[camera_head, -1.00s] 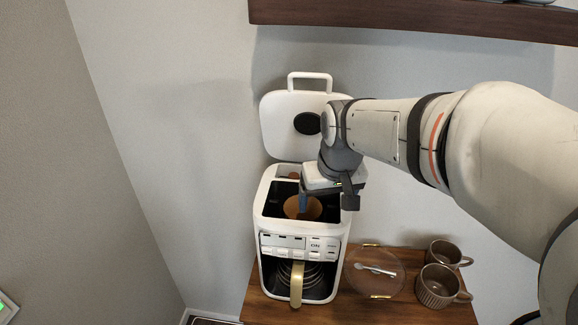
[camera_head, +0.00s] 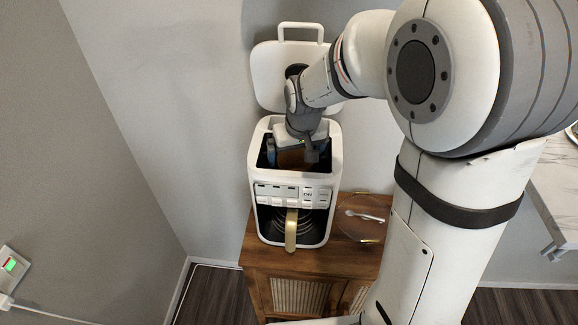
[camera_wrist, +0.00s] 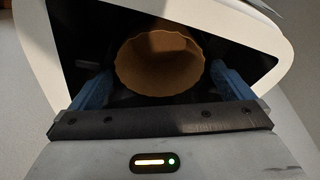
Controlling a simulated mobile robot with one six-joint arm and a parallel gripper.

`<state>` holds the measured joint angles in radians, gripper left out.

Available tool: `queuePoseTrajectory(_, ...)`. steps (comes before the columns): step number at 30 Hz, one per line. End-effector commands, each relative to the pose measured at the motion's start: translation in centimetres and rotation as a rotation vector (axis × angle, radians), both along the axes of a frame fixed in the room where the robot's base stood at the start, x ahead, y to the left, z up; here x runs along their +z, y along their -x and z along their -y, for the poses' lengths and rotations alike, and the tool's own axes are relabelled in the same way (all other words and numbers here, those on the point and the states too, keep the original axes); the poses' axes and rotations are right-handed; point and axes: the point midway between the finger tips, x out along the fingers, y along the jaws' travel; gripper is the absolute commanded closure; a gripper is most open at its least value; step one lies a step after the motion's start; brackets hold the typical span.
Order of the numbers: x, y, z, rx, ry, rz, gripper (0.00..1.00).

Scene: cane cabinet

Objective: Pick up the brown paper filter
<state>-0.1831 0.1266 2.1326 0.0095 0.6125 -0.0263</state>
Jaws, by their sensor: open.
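The brown paper filter (camera_wrist: 160,62) sits inside the open top of the white coffee maker (camera_head: 329,178). In the wrist view it is a round cup with a wavy rim. In the head view the filter (camera_head: 291,160) is partly hidden by my gripper (camera_head: 291,153). My gripper is at the coffee maker's opening, with its fingers apart. In the wrist view the blue fingers of my gripper (camera_wrist: 158,88) stand on the left and right of the filter, with dark gaps beside it. I cannot tell how deep the fingertips reach.
The coffee maker's lid (camera_head: 268,75) stands raised behind the opening. A gold-handled carafe (camera_head: 291,230) is in its front. A clear round dish (camera_head: 352,226) with a spoon (camera_head: 365,215) lies to the right on the wooden cabinet (camera_head: 330,262). Walls stand close behind and left.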

Motion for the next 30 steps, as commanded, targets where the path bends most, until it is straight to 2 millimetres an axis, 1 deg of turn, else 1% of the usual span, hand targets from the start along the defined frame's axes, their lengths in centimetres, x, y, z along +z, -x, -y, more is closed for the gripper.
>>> queuePoseTrajectory(5, 0.01, 0.0, 0.02, 0.0, 0.0, 0.001, 0.01)
queuePoseTrajectory(25, 0.05, -0.01, 0.09, -0.001, 0.0, 0.001, 0.56)
queuePoseTrajectory(26, 0.06, -0.01, 0.09, -0.001, 0.0, 0.001, 0.57)
queuePoseTrajectory(30, 0.05, -0.02, 0.1, -0.002, 0.0, 0.001, 0.58)
